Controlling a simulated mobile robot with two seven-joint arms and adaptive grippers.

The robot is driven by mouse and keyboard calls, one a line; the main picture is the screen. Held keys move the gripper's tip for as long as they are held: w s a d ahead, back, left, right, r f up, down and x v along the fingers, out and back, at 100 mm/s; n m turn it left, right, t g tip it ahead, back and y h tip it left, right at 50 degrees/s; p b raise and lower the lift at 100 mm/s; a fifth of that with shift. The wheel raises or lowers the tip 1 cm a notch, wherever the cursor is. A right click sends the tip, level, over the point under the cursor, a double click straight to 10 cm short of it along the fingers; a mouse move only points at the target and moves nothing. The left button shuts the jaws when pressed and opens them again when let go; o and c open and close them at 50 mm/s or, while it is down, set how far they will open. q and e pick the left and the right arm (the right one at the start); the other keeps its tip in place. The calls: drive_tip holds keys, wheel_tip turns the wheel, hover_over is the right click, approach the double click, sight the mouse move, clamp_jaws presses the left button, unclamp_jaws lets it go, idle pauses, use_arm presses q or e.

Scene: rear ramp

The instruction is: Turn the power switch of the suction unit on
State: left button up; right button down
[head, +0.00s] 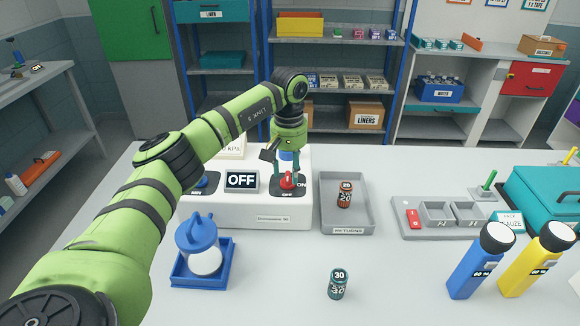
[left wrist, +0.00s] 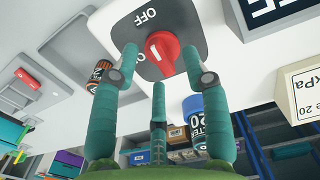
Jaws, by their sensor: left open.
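The suction unit (head: 245,212) is a white box on the table with a display (head: 241,180) that reads OFF. Its power switch (head: 288,181) is a red rotary knob on a dark plate marked OFF and ON; it also shows in the left wrist view (left wrist: 160,52). My left gripper (head: 287,172) points down over the switch. In the left wrist view its teal fingers (left wrist: 161,58) are spread around the red knob, and I cannot tell whether they touch it. A white mark shows on the knob. My right gripper is not in view.
A blue knob (head: 201,182) sits left of the display. A grey tray (head: 327,215) with a brown jar (head: 345,194) stands right of the unit. A green jar (head: 338,283) and bottles (head: 481,260) stand on the table.

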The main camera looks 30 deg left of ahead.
use_arm(q)
drive_tip(key=shift+f, duration=0.55)
drive_tip(key=shift+c, duration=0.4)
clamp_jaws()
